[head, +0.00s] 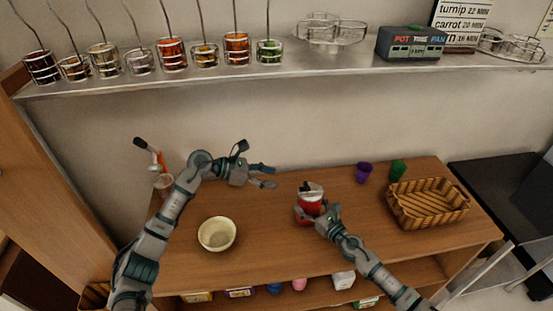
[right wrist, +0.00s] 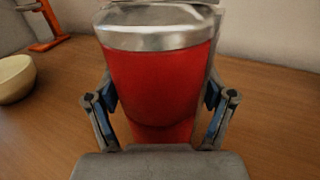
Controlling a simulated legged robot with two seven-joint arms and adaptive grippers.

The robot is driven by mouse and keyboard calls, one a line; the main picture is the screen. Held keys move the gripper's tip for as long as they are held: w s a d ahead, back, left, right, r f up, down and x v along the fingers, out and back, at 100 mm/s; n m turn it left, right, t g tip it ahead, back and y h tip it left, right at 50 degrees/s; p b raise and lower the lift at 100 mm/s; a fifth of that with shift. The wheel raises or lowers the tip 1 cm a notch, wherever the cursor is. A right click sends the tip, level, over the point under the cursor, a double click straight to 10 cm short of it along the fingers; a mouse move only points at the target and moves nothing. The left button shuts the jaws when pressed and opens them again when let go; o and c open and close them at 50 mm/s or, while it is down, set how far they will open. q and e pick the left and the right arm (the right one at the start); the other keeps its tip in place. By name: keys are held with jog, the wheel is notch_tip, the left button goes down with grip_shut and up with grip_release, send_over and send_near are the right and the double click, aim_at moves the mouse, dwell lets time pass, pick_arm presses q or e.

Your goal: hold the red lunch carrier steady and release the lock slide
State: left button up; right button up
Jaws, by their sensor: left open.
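The red lunch carrier (head: 309,203), with a silver metal top, stands upright on the wooden table. It fills the middle of the right wrist view (right wrist: 160,85). My right gripper (head: 309,213) has its fingers on both sides of the carrier's red body, and the pads appear to press on it. It also shows in the right wrist view (right wrist: 160,95). My left gripper (head: 272,177) is open and empty, above the table, up and left of the carrier. The lock slide cannot be made out.
A cream bowl (head: 217,234) stands on the table at left. A wicker basket (head: 428,205), a purple cup (head: 363,172) and a green cup (head: 397,170) are at right. An orange-red stand (head: 160,162) is at the back left. A metal shelf (head: 300,75) runs above.

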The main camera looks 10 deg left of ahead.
jog(key=shift+o, duration=1.3)
